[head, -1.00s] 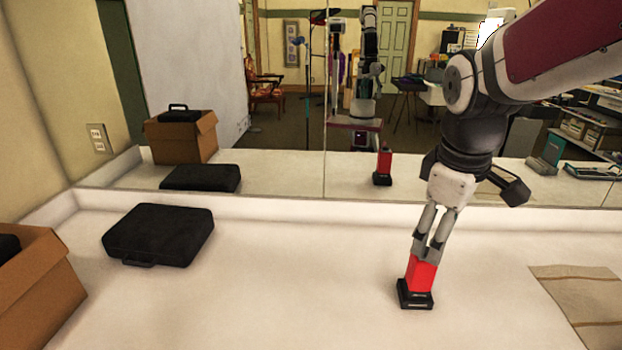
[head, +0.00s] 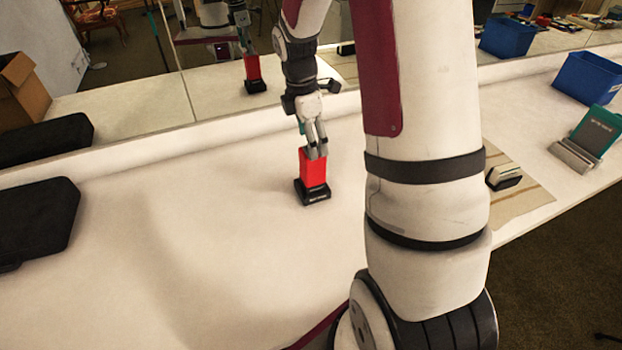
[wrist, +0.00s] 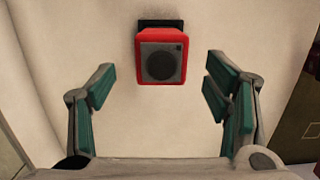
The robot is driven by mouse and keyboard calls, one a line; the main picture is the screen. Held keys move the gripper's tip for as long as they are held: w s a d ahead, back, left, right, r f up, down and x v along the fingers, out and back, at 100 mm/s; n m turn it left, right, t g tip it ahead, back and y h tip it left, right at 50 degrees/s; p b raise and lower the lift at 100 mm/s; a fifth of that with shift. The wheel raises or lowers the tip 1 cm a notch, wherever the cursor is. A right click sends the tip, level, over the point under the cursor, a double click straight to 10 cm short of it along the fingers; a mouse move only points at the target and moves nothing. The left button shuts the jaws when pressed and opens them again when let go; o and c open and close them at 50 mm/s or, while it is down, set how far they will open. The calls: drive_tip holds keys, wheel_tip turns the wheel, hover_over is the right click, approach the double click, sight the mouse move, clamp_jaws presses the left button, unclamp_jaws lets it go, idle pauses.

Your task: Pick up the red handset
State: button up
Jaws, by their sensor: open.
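The red handset (head: 313,168) stands upright in a black base (head: 312,193) on the white counter. In the wrist view the red handset (wrist: 143,68) shows end-on, with a dark round patch on its face, at top centre. My gripper (head: 316,150) is just above the handset's top in the head view. In the wrist view my gripper (wrist: 160,85) is open, with its green-padded fingers wide apart, one to each side of the handset's line. Neither finger visibly touches it. The black base is mostly hidden behind the handset there.
A mirror behind the counter (head: 200,230) repeats the handset. A black case (head: 35,220) lies at left. At right are a striped mat (head: 522,192) with a small black-and-white object (head: 503,177), a teal-and-grey device (head: 597,130) and a blue bin (head: 590,78). The counter left of the handset is clear.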

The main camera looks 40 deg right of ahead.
sight(312, 171)
wheel_tip(312, 171, down, 8)
drive_tip(key=shift+s+d+r, duration=0.25)
drive_tip(key=shift+d, duration=0.2)
clamp_jaws()
